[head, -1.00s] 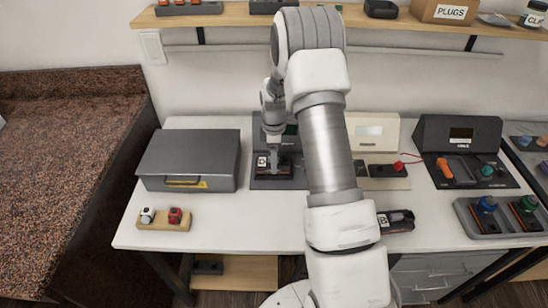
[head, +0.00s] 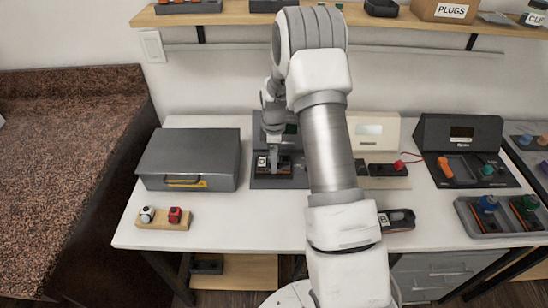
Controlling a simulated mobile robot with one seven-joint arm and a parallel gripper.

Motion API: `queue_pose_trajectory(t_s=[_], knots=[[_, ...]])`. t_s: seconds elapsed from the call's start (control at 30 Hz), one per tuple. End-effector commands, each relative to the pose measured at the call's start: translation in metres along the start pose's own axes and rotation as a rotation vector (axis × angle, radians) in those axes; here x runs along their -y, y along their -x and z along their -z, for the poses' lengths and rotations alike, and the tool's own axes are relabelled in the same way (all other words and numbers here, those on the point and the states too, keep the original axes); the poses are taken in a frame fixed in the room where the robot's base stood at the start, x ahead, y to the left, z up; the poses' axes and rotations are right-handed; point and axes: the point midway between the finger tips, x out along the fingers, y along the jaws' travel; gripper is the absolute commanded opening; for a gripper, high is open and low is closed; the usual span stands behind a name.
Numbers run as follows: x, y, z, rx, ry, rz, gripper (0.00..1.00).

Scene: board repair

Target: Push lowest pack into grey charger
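The dark grey charger (head: 258,135) stands on the white table, left of my arm and partly hidden by it. A black pack with a white "B" label (head: 262,163) lies on the charger's front base. My gripper (head: 273,168) points down at this pack and appears to touch it or hover just above it. The fingers are too small to show whether they are shut. Another dark pack (head: 388,169) sits at the cream charger (head: 376,129). A third black pack (head: 397,220) lies on the table right of my arm. Charge readings on the packs cannot be made out.
A grey metal box (head: 190,155) stands left of the charger. A small wooden block with a white and a red item (head: 163,222) lies in front of it. A black station (head: 460,135) and a grey tray (head: 470,222) are at right.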

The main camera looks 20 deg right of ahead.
Motion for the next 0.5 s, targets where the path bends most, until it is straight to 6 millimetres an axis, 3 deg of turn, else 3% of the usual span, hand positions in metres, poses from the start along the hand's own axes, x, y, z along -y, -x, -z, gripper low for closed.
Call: queue_pose_trajectory(t_s=[0.5], knots=[[-0.0006,-0.0029,0.0001,0.0,0.0,-0.002,0.19]])
